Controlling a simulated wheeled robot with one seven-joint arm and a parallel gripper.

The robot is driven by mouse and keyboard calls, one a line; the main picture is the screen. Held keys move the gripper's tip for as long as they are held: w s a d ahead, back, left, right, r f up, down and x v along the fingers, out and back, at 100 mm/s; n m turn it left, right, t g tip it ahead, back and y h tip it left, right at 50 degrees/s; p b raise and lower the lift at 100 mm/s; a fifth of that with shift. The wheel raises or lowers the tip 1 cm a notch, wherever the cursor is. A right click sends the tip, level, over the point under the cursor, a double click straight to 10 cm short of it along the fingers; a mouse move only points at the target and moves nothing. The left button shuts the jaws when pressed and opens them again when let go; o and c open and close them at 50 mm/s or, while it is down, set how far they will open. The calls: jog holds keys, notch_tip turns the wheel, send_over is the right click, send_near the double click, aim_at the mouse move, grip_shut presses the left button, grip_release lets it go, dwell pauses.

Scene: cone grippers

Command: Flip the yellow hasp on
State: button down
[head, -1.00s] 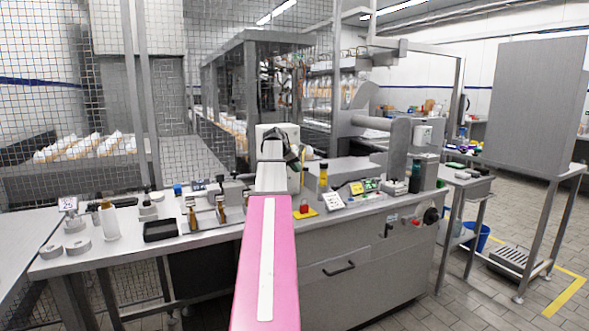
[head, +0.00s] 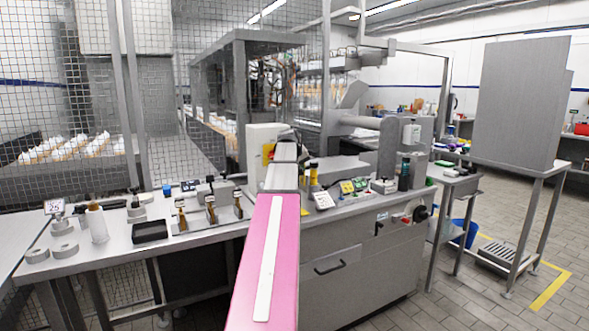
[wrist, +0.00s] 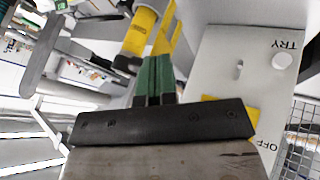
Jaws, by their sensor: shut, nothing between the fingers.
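My gripper (wrist: 153,72) has two green fingers pressed together with nothing between them. In the wrist view a pale panel (wrist: 247,60) marked TRY and OFF is at the right. A yellow strip (wrist: 168,32), which may be the hasp, is just beyond the fingertips; I cannot tell whether they touch. A yellow cylinder-like part (wrist: 139,32) is beside it. A yellow patch (wrist: 232,102) on the panel is partly hidden by my gripper. In the head view a white box (head: 256,138) on the bench carries a yellow part (head: 267,153), and my arm hides my fingers.
The bench (head: 105,252) holds a black tray (head: 150,232), a white bottle (head: 97,224) and grey discs (head: 64,250) at left. Right of my arm are yellow-topped cylinders (head: 313,178) and a dark bottle (head: 404,176). A mesh fence (head: 60,110) stands behind.

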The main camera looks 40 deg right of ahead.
jog(key=shift+s+d+n+t, duration=0.15)
jog(key=shift+s+d+n, duration=0.1)
jog(key=shift+d, duration=0.3)
jog(key=shift+s+d+n+t, duration=0.15)
jog(key=shift+s+d+n, duration=0.1)
jog(key=shift+d, duration=0.3)
jog(key=a+f+v, duration=0.1)
jog(key=a+v, duration=0.1)
jog(key=v, duration=1)
jog(key=shift+w+a+f, duration=0.25)
jog(key=shift+w, duration=0.05)
